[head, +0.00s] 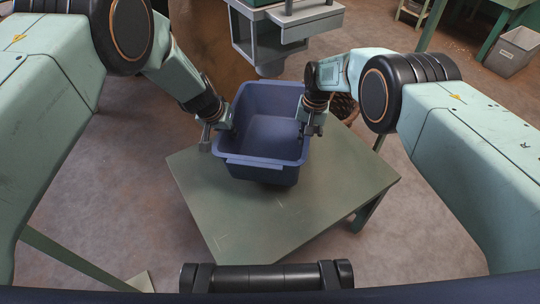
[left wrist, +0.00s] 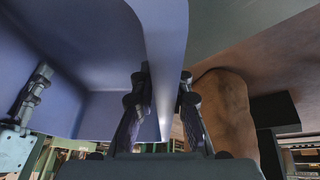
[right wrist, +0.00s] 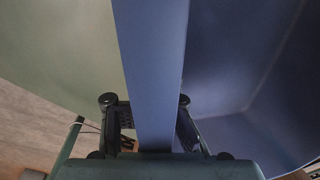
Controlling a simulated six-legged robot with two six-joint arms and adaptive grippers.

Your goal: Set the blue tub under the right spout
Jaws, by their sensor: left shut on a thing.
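The tub looks empty. I cannot tell whether its base touches the table. A grey spout (head: 270,62) hangs beyond the tub; whether it is the right one is unclear.
The green table (head: 250,220) is bare in front of the tub. A large brown rounded shape (head: 208,45) stands left of the spout. A brown woven thing (head: 343,107) shows partly behind my right gripper. A grey bin (head: 513,50) stands far right.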

